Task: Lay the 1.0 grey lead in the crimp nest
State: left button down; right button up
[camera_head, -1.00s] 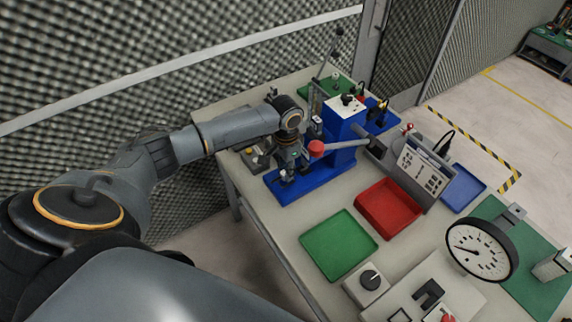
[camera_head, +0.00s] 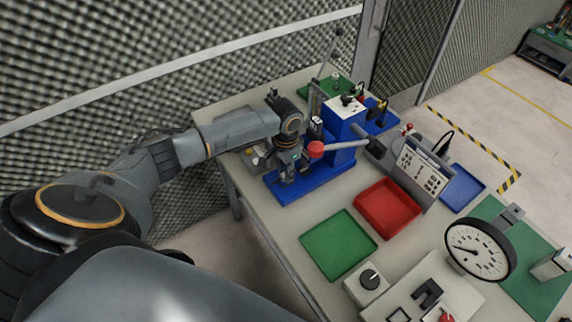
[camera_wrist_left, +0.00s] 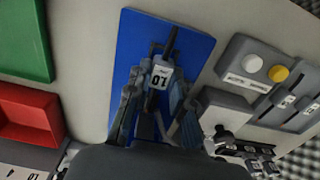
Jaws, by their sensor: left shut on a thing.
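My left gripper (camera_head: 287,181) is low over the blue base (camera_head: 316,187) of the crimp press, on its left part. In the left wrist view my left gripper (camera_wrist_left: 155,108) is shut on the grey lead, whose white tag (camera_wrist_left: 161,77) reads 1.0 upside down. A thin dark end (camera_wrist_left: 171,40) points toward the top of that view, over the blue base (camera_wrist_left: 128,45). The crimp nest cannot be made out; my gripper and wrist cover that area. I cannot tell whether the lead touches the nest. My right gripper is not in view.
The press's red-knobbed lever (camera_head: 316,149) stands close to the right of my left wrist. A green tray (camera_head: 339,245) and a red tray (camera_head: 388,208) lie nearer the front.

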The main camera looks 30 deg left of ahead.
pick_arm(q)
jog(key=shift+f, duration=0.15)
jog(key=shift+f, duration=0.4)
jog(key=c, duration=1.1)
grip_release()
jog(key=shift+r, duration=0.1)
notch_tip(320, 180, up, 12)
